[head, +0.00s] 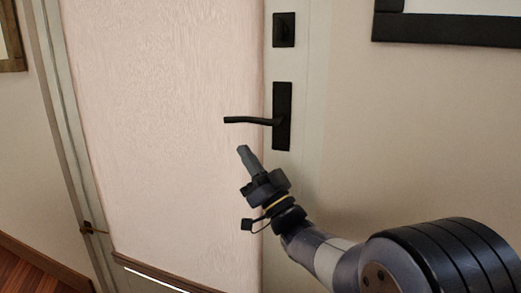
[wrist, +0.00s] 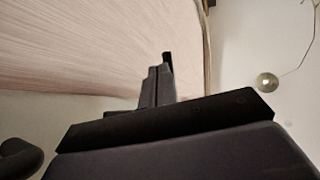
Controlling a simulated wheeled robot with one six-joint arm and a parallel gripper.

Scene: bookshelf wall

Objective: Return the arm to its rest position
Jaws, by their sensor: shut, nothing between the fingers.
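My gripper (head: 242,151) is shut and empty in the head view, at the end of my arm that reaches in from the lower right. Its fingertips point up and left, a little below a black door handle (head: 250,121). A gap shows between fingertips and handle in the picture; the depth between them is hard to tell. In the wrist view, my gripper's closed fingers (wrist: 166,62) stand in front of a pale surface.
A pale door panel (head: 160,120) fills the left and middle. A black lock plate (head: 284,30) sits above the handle. A dark picture frame (head: 450,30) hangs at the upper right. Wooden floor (head: 30,275) shows at the lower left.

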